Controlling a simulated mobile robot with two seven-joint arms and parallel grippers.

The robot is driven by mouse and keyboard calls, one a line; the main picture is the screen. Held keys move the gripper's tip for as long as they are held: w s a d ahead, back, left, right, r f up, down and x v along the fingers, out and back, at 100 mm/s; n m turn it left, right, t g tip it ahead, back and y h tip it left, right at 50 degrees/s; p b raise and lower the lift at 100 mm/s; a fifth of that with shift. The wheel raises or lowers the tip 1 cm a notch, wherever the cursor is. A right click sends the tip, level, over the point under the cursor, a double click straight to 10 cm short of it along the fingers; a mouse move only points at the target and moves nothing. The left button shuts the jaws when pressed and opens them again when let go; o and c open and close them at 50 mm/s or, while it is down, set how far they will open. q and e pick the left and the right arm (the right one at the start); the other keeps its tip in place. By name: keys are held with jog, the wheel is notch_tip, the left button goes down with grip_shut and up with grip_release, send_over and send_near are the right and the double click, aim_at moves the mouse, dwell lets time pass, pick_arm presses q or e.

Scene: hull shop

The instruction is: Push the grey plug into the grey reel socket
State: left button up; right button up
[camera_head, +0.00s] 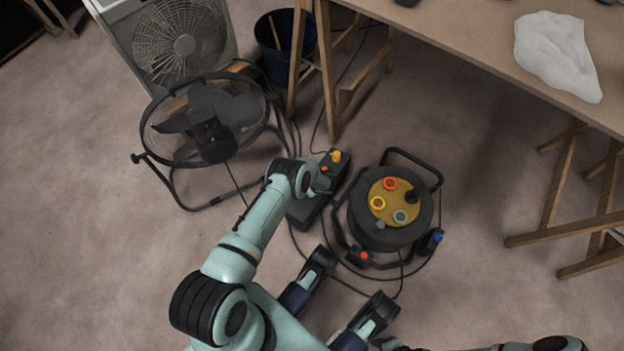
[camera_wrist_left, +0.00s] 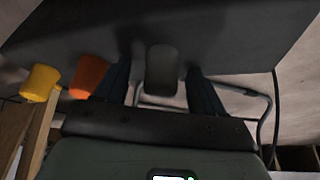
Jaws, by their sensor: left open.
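The grey plug (camera_wrist_left: 161,70) is upright against the dark face of a black socket box in the left wrist view. My left gripper (camera_wrist_left: 162,92) is open, with one finger on each side of this plug and visible gaps between. In the head view my left gripper (camera_head: 318,184) is over the black box (camera_head: 303,212) and hides the grey plug. The cable reel (camera_head: 356,228) stands on the floor to the right. Its yellow top has a grey-ringed socket (camera_head: 400,217), which looks empty. My right gripper cannot be made out; only part of my right arm shows at the bottom edge.
A yellow plug (camera_head: 336,156) and an orange plug (camera_head: 323,168) are on the black box. The reel top also has red and yellow rings and a black knob (camera_head: 412,195). Cables loop around the reel. Fans stand left, a table (camera_head: 470,45) above right.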

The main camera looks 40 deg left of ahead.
dwell(0.3)
pick_arm(q)
jog(key=c, duration=1.1)
pick_arm(e)
jog(key=shift+d, duration=0.1)
